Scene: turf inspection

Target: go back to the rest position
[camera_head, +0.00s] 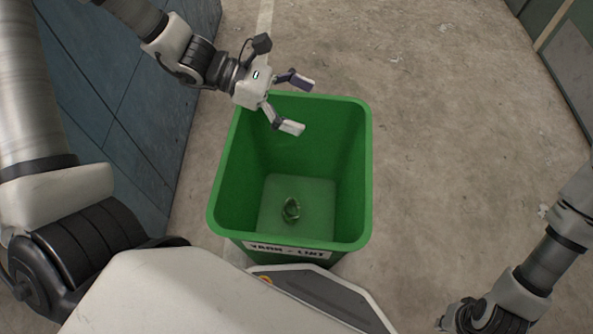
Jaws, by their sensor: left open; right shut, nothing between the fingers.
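My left gripper (298,106) comes in from the upper left and is open, with nothing between its fingers. Its fingertips are over the far left part of a green bin (363,165). My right arm (525,292) enters from the right edge and runs down to the bottom edge. Its gripper fingers are out of the frame. A small crumpled greenish object (291,210) lies on the floor of the bin, apart from the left gripper.
The bin stands on a concrete floor (450,150), with a white label (288,250) on its near side. A blue-grey panelled wall or cabinet (140,120) stands on the left, close to my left arm. The floor right of the bin is clear.

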